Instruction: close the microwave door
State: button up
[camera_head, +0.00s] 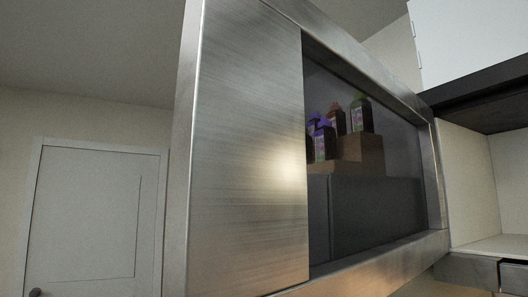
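The microwave door (250,150) fills the middle of the head view, very close. It has a brushed-metal panel on its left and a dark glass window (385,210) in a metal frame on its right. The door stands open, swung out toward me. Beyond its right edge is an open pale recess (475,185) under a dark top; I cannot tell for sure that it is the microwave's inside. My gripper is not in view.
Several bottles (361,115) and a brown block (360,155) show in the window; I cannot tell if they are behind it or reflected. A white door (90,220) is in the left wall. A white cabinet (470,40) is at the upper right.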

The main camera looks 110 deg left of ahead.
aim_at(301, 165)
jog(key=k+u, duration=0.15)
jog(key=u, duration=0.75)
